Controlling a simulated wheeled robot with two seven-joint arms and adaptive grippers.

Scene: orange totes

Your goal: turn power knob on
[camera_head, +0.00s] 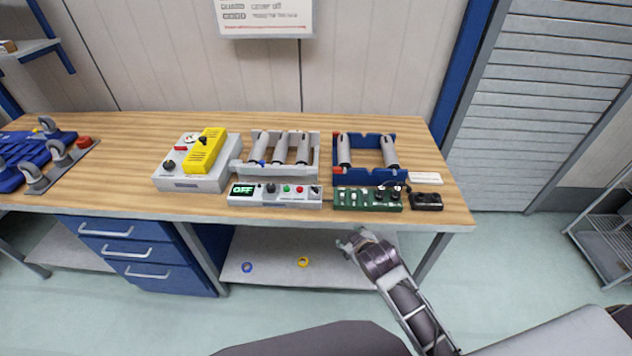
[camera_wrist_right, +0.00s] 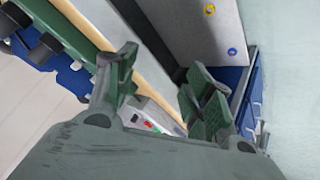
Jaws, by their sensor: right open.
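A pale control box (camera_head: 275,204) stands near the front edge of the workbench. Its display (camera_head: 243,190) reads OFF in green. Beside the display are a dark knob (camera_head: 270,188), green and red buttons, and a dark switch or knob at the right end; I cannot tell which is the power knob. My right gripper (camera_head: 352,240) is below and in front of the bench edge, to the right of the box and apart from it. In the wrist view the right gripper (camera_wrist_right: 160,85) is open and empty, with part of the box (camera_wrist_right: 150,116) showing between its fingers. My left gripper is not in view.
A green board (camera_head: 368,206) with switches and a small black block (camera_head: 427,202) sit right of the box. Roller racks stand behind, and a yellow device (camera_head: 205,151) lies left. Blue drawers (camera_head: 135,253) and a lower shelf are below the bench (camera_head: 110,190).

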